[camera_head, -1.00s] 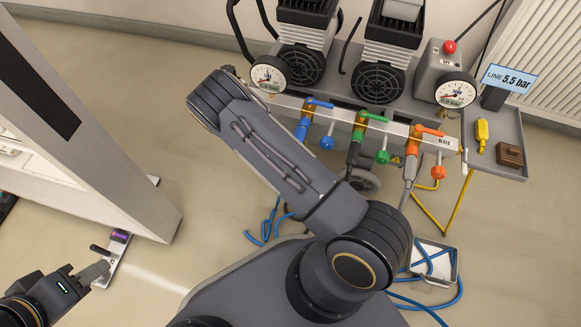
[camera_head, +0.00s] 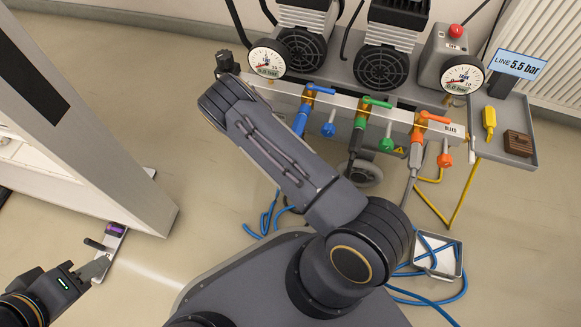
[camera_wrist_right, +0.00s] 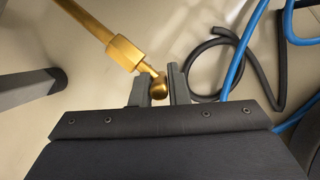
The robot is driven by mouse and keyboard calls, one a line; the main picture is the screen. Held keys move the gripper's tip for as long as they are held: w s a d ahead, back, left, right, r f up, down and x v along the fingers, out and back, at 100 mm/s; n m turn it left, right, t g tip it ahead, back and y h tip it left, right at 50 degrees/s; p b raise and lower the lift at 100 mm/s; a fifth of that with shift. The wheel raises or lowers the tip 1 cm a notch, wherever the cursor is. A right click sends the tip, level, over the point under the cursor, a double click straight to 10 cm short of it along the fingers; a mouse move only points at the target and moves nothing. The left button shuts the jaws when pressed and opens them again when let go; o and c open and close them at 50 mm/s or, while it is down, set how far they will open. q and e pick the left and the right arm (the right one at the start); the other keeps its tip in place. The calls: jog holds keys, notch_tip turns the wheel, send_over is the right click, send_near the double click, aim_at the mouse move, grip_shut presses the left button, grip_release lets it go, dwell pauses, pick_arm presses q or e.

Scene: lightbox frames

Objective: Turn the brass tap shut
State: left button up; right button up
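The brass tap (camera_wrist_right: 125,53) shows in the right wrist view as a bar with a squared collar, a thin neck and a rounded knob. The knob sits between the two fingers of my right gripper (camera_wrist_right: 159,88), with no clear gap on either side. In the head view the tap is hidden, and my right arm reaches up and left to the left end of the pipe rail (camera_head: 345,102). My left gripper (camera_head: 93,269) is low at the left, near a white strip on the floor; its finger gap cannot be made out.
Blue (camera_head: 328,130), green (camera_head: 386,145) and orange (camera_head: 444,160) valves hang from the rail. A left gauge (camera_head: 266,60) and right gauge (camera_head: 462,75) stand above. A grey tray (camera_head: 525,125) is at right. Blue hoses and a small tray (camera_head: 440,262) lie on the floor.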

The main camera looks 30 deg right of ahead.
grip_shut()
jog(key=shift+s+d+r+t+y+p, duration=0.1)
jog(key=shift+s+r+t+y+p, duration=0.05)
jog(key=shift+t+y+p, duration=0.65)
jog(key=shift+t+y, duration=0.2)
jog(key=shift+t, duration=0.1)
jog(key=o, duration=0.5)
grip_release()
jog(key=shift+p+v, duration=1.85)
jog(key=shift+v, duration=1.9)
